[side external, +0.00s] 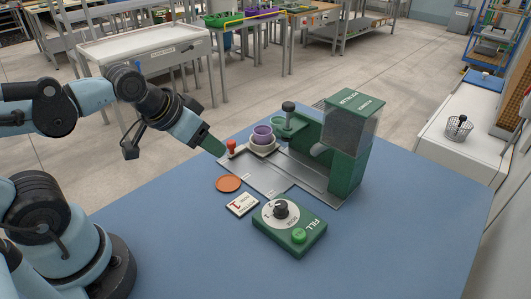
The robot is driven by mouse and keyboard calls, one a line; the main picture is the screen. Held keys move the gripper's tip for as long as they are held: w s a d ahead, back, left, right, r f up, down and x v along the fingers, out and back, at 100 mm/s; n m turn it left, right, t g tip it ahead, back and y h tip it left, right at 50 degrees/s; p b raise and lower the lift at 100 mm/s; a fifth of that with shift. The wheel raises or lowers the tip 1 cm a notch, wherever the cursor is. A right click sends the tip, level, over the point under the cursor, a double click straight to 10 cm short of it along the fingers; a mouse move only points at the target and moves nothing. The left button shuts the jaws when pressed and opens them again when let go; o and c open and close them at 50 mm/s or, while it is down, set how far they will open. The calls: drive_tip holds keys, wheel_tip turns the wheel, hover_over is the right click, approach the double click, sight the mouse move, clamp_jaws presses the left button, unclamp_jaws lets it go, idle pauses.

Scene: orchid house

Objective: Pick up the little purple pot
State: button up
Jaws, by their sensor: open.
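The little purple pot (263,131) sits upright in a pale round holder (262,151) on the metal base plate of a green machine (348,150). My gripper (221,152) is to the left of the pot, angled down toward the plate, and apart from the pot. Its jaws are open, and I see nothing held in them. The gap between the fingers is hard to make out from this side. The pot's lower part is hidden by the holder.
A red knob (231,147) stands between my gripper and the pot holder. A terracotta saucer (228,184), a white card (242,205) and a green control box (290,227) with a dial lie in front. The blue table (400,250) is clear at front right.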

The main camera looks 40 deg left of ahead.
drive_tip(key=o, duration=0.6)
drive_tip(key=shift+c, duration=0.2)
